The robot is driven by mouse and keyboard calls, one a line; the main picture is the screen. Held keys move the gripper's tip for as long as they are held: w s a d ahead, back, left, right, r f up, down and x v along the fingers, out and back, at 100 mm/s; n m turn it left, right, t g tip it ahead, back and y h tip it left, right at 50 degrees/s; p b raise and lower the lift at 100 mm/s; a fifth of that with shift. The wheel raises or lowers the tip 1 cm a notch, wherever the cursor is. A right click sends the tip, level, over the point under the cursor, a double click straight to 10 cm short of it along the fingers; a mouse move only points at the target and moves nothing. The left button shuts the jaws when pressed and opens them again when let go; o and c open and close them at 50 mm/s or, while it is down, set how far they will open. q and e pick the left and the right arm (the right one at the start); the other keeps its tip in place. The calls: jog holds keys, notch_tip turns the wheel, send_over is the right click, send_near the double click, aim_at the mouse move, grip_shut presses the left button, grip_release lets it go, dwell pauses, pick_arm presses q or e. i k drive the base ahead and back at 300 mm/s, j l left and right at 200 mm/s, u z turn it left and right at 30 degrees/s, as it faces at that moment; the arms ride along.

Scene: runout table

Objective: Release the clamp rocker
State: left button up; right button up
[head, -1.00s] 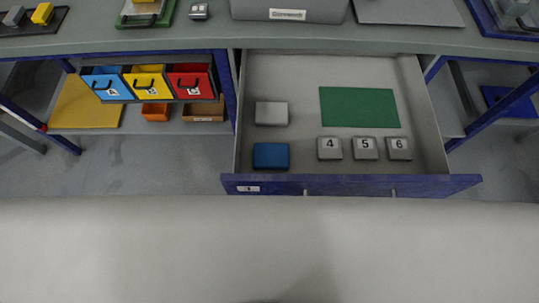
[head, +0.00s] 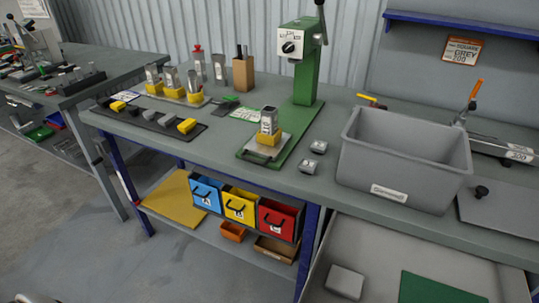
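I cannot tell for certain which part is the clamp rocker. An upright orange-tipped lever (head: 475,89) stands behind and right of the grey bin. A small orange-and-yellow handle (head: 371,100) shows beside the bin's back left corner; its lower part is hidden. A green press (head: 306,78) with a dial and a dark side lever stands at the back of the bench. On its base, a metal block (head: 268,119) stands upright in a yellow holder (head: 268,139) on a pale plate. Neither of my grippers is in view.
The grey bin (head: 405,160) stands right of the press. Two small numbered blocks (head: 308,166) lie between them. A dark tray (head: 150,118) and several yellow-based pieces are at the left. The open drawer (head: 390,250) juts out at the lower right.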

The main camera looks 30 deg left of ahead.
aim_at(228, 99)
jog(key=i+j, duration=0.1)
jog(key=j, duration=0.9)
jog(key=i+j, duration=0.15)
jog(key=j, duration=0.35)
jog(key=i+j+z, duration=0.1)
jog(key=i+j, duration=0.45)
jog(key=j, duration=0.1)
